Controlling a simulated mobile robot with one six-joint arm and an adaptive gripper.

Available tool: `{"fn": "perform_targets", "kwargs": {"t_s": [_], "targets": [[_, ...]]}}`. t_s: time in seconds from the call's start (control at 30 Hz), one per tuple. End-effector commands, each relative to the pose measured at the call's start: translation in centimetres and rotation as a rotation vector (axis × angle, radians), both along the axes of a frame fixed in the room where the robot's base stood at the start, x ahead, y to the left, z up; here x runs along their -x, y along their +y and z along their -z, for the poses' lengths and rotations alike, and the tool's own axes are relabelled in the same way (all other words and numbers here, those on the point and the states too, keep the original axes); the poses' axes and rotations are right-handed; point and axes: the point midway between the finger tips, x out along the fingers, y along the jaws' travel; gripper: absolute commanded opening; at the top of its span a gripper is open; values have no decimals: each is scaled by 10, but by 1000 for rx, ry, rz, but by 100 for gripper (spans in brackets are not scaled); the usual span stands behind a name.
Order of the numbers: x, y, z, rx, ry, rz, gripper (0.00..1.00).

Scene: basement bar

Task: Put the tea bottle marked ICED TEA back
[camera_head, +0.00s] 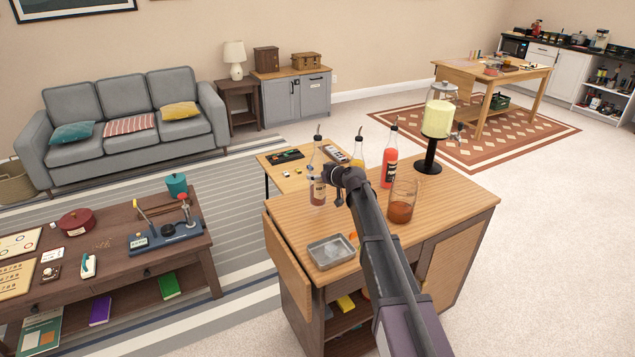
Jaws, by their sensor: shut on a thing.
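My gripper (336,178) is over the back left part of the wooden bar cart. It is shut on a clear, dark-spouted bottle (317,166), which stands upright just left of the jaws. This bottle has brownish contents low down and a label too small to read. I cannot tell whether its base touches the top. A bottle with yellow contents (358,152) stands behind my wrist, partly hidden. A bottle with red contents (389,165) stands to its right. The bar cart top (455,192) carries these two. No ICED TEA lettering is readable.
A glass jug with amber liquid (402,204) stands close right of my arm. A drink dispenser on a black stand (437,120) is behind it. A metal tray (331,252) lies front left. A low table (278,172) with small items is behind the cart.

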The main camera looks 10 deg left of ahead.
Motion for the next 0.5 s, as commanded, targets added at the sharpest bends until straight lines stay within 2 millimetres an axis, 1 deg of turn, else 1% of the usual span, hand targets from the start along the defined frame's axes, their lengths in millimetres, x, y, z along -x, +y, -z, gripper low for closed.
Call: {"fn": "perform_targets", "kwargs": {"t_s": [0.23,0.37,0.5], "targets": [[-3,2,0,-1,0,0,23],[-14,8,1,-1,-1,0,23],[-11,7,15,0,-1,1,23]]}}
